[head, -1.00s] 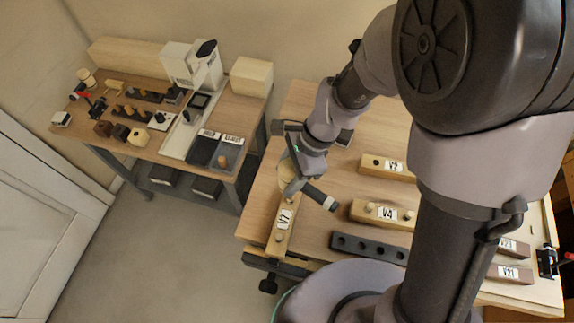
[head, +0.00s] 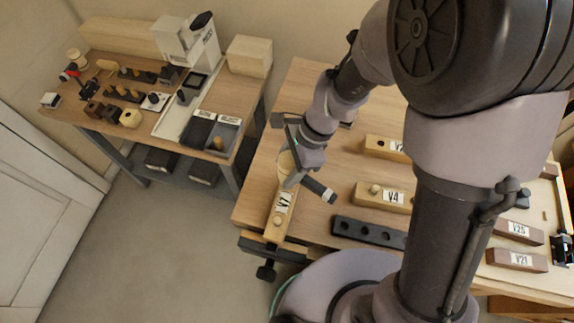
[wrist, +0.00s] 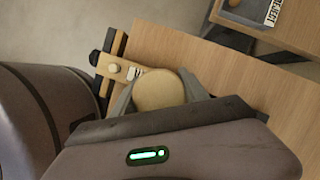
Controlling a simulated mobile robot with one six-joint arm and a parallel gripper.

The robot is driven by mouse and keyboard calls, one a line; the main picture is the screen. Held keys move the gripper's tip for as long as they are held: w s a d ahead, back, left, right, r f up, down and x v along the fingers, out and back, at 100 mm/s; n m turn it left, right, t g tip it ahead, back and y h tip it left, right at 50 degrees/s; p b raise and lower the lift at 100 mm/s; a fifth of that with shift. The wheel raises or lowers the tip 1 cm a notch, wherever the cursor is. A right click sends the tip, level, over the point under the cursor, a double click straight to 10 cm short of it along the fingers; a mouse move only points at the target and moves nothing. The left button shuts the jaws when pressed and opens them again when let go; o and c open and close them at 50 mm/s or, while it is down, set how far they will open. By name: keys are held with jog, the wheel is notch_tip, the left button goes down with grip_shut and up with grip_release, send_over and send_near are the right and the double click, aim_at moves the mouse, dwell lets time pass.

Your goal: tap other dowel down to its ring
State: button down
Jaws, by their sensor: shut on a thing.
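The tan block V7 (head: 271,233) lies along the left edge of the bench. A pale dowel (head: 276,220) stands in it near its front end; block (wrist: 103,64) and dowel (wrist: 114,68) also show in the wrist view. My gripper (head: 296,178) is above the back part of the block, shut on a mallet-like tool. The tool is apart from the visible dowel. Any ring mark is too small to tell; the block's back end is hidden.
A dark clamp (head: 266,268) sits at the bench's front left corner. Block V4 (head: 393,197) with a dowel, another tan block (head: 375,145) and a dark holed rack (head: 366,232) stand to the right. A side table (head: 150,75) with tools and trays is at left.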

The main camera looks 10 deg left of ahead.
aim_at(285, 161)
jog(key=shift+r+p, duration=0.85)
jog(key=shift+p, duration=0.35)
jog(key=shift+f, duration=0.25)
notch_tip(285, 161, down, 3)
jog(key=b, duration=0.3)
notch_tip(285, 161, up, 8)
jog(key=p, duration=0.7)
jog(key=shift+f, duration=0.25)
jog(key=shift+w, duration=0.1)
